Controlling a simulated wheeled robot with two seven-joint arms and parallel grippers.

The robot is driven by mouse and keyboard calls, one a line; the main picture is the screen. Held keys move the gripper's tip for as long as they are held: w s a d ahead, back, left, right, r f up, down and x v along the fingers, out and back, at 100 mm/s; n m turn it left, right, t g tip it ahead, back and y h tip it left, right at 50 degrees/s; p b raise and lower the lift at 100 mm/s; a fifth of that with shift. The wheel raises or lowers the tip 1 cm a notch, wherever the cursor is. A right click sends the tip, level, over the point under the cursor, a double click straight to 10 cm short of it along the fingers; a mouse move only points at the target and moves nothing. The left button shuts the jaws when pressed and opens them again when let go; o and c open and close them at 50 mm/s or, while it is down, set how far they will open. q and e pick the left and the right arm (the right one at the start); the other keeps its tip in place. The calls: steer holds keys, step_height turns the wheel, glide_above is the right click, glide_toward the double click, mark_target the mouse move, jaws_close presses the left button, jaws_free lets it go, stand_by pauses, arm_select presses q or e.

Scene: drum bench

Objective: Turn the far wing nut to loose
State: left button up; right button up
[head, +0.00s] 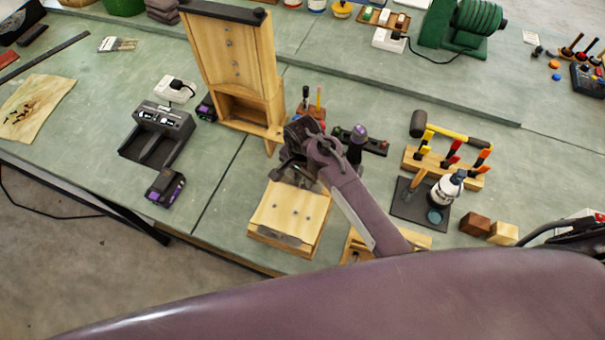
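A light wooden block (285,208) sits on the green bench, with small dark fasteners on its top and a metal plate at its near edge. My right gripper (291,178) is over the far edge of this block, pointing down. The gripper and wrist cover that far edge, so I cannot make out the far wing nut. I cannot tell whether the fingers touch anything or how far apart they are. My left gripper is not in view.
A tall wooden stand (232,62) rises just behind and left of my gripper. A dark charger (158,132) stands left. A rack of colored-handled tools (443,165) and a white bottle (447,187) stand right.

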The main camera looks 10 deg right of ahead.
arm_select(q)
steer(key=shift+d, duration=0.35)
arm_select(e)
steer(key=shift+a, duration=0.15)
steer(key=shift+c, duration=0.2)
jaws_close()
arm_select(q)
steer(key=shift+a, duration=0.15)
arm_select(e)
steer(key=shift+n, duration=0.3)
steer(key=shift+n, duration=0.3)
steer(key=n, duration=1.3)
steer(key=shift+n, duration=2.3)
